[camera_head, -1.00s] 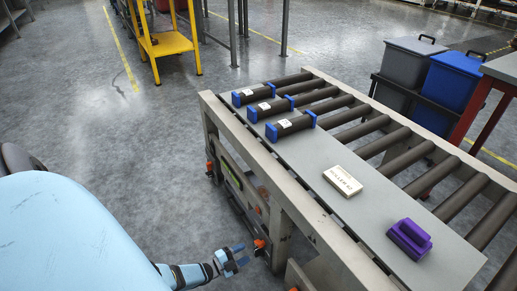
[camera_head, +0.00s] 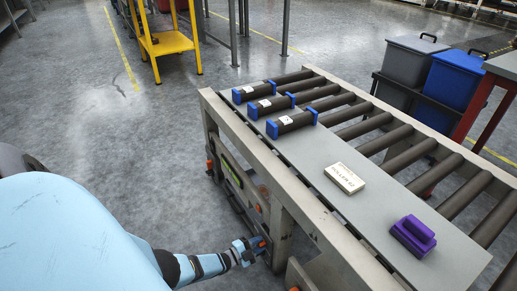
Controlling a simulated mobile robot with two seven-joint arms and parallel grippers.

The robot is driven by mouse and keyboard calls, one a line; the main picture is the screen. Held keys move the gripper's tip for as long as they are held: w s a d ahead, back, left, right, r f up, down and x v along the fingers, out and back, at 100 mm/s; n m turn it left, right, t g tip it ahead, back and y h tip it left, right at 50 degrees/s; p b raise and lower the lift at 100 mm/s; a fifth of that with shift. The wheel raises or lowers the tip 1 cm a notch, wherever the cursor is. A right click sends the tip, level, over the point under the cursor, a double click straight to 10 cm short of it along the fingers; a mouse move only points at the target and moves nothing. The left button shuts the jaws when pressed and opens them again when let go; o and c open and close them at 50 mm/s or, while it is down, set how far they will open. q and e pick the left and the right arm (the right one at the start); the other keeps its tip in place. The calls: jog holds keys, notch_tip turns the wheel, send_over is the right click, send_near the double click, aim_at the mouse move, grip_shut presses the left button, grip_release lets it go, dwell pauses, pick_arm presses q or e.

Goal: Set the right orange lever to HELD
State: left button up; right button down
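My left gripper (camera_head: 250,250) reaches in from the bottom left to the near side of the roller conveyor, low down. Another orange part (camera_head: 209,166) shows further left on the conveyor's side. A third orange bit (camera_head: 294,289) is cut by the bottom edge. No HELD marking is readable. My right gripper is not in view.
The conveyor's grey top plate (camera_head: 370,218) carries several blue-ended dark cylinders (camera_head: 290,123), a white box (camera_head: 344,178) and a purple block (camera_head: 413,236). A yellow stand (camera_head: 168,43) and bins (camera_head: 450,80) are further back. The floor left of the conveyor is clear.

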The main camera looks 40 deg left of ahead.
pick_arm(q)
jog(key=shift+n, duration=0.3)
jog(key=n, duration=0.9)
jog(key=shift+n, duration=0.3)
jog(key=shift+d, duration=0.1)
dwell(0.3)
jog(key=o, duration=0.8)
jog(key=shift+s, duration=0.1)
jog(key=p+v, duration=0.2)
jog(key=v, duration=1.1)
jog(key=shift+s+p, duration=0.35)
jog(key=shift+p, duration=0.05)
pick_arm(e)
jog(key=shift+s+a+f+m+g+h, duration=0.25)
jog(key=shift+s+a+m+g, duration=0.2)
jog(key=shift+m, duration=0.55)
